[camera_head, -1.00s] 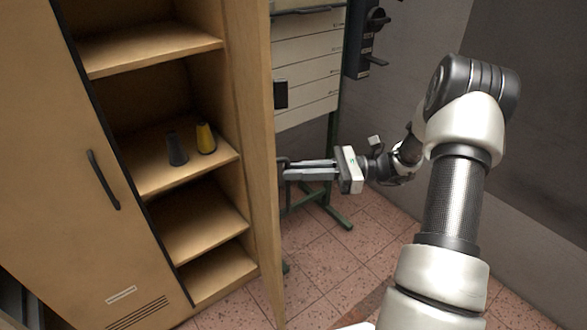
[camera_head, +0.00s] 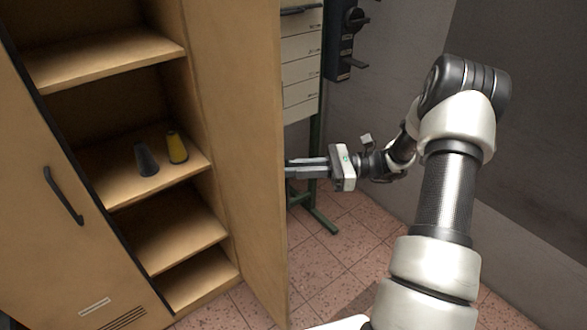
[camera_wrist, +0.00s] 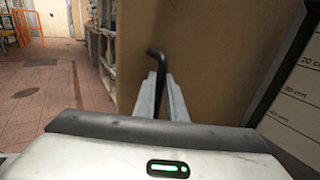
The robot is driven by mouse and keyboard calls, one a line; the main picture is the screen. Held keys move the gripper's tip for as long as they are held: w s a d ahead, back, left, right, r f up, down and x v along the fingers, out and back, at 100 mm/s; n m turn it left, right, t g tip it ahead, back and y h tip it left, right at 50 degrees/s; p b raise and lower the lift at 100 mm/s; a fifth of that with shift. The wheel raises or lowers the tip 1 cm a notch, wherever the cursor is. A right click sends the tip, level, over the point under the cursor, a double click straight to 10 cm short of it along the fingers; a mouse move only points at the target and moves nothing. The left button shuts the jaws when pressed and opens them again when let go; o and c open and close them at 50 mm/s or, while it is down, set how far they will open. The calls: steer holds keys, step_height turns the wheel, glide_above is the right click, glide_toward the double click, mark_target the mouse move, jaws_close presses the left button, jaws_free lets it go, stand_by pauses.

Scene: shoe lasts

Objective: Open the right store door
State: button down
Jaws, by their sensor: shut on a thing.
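The right store door (camera_head: 238,160) stands wide open at the right of the cabinet, and I see its inner face in the head view. In the wrist view its outer face (camera_wrist: 205,60) is ahead of my gripper. A black bar handle (camera_wrist: 155,60) sits on that face, its bent upper end showing above the fingers. My gripper (camera_wrist: 165,100) is shut on the handle. In the head view my gripper (camera_head: 306,169) reaches from the right to the door's far side, where the door hides the fingertips and the handle.
The left door (camera_head: 40,190) with its black handle is closed. A pale marked panel (camera_head: 301,75) on a green stand (camera_head: 318,205) is close behind the door. Tiled floor (camera_head: 335,250) is clear below my arm.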

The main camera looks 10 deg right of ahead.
steer(key=shift+w+a+r, duration=0.2)
steer(key=shift+w+a, duration=0.05)
steer(key=shift+w, duration=0.2)
steer(key=c, duration=2.1)
jaws_free()
steer(key=shift+o, duration=1.4)
steer(key=shift+w+a+f, duration=0.15)
steer(key=shift+w+f, duration=0.05)
steer(key=shift+s, duration=0.1)
steer(key=s+d, duration=0.1)
steer(key=d, duration=0.7)
steer(key=s+d, duration=0.2)
steer(key=d, duration=0.7)
steer(key=shift+s+d, duration=0.2)
steer(key=shift+s, duration=0.05)
